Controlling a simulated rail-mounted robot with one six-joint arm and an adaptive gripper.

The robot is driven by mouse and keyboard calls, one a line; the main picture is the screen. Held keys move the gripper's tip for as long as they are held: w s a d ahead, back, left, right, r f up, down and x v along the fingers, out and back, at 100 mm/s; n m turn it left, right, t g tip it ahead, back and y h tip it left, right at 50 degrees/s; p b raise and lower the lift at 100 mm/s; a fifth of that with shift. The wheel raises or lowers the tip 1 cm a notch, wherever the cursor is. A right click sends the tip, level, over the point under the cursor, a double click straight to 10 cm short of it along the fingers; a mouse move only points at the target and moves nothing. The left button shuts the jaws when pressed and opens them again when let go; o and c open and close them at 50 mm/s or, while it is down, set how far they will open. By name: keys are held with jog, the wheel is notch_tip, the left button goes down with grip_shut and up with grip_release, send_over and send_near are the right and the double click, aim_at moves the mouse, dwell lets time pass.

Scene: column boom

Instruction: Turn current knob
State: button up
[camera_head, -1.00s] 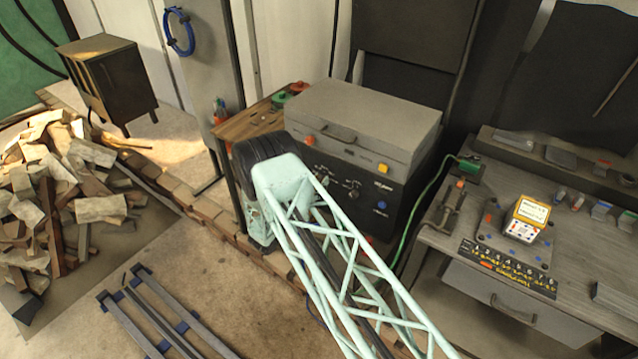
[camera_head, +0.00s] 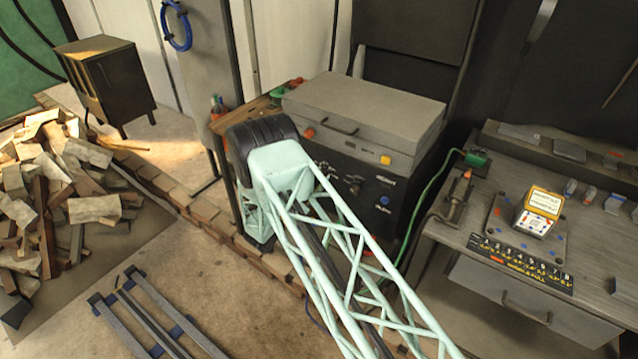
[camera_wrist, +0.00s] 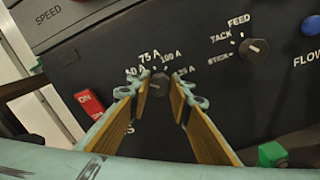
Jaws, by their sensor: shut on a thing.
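The current knob (camera_wrist: 159,84) is a small dark knob on the black front panel, under white marks that include 75 A and 100 A. My gripper (camera_wrist: 159,88) is shut on it, with one finger on its left side and one on its right. Which mark the knob points at is too small to tell. In the head view the welder (camera_head: 362,110) is a dark box with a grey top. My own arm hides the gripper and part of the panel there.
A second knob (camera_wrist: 254,48) marked FEED, TACK and STICK sits to the right. A red ON switch (camera_wrist: 89,105) is at lower left, a blue button (camera_wrist: 312,25) at upper right, and a green part (camera_wrist: 272,154) at lower right. A workbench (camera_head: 470,205) stands right of the welder.

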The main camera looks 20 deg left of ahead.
jog(key=shift+f+m+h+b, duration=0.1)
jog(key=shift+m+h+b, duration=0.3)
jog(key=shift+m+b, duration=4.3)
jog(key=shift+m+p, duration=0.5)
jog(key=shift+m, duration=0.1)
jog(key=o, duration=0.9)
jog(key=shift+s, duration=0.15)
jog(key=shift+v, duration=5.85)
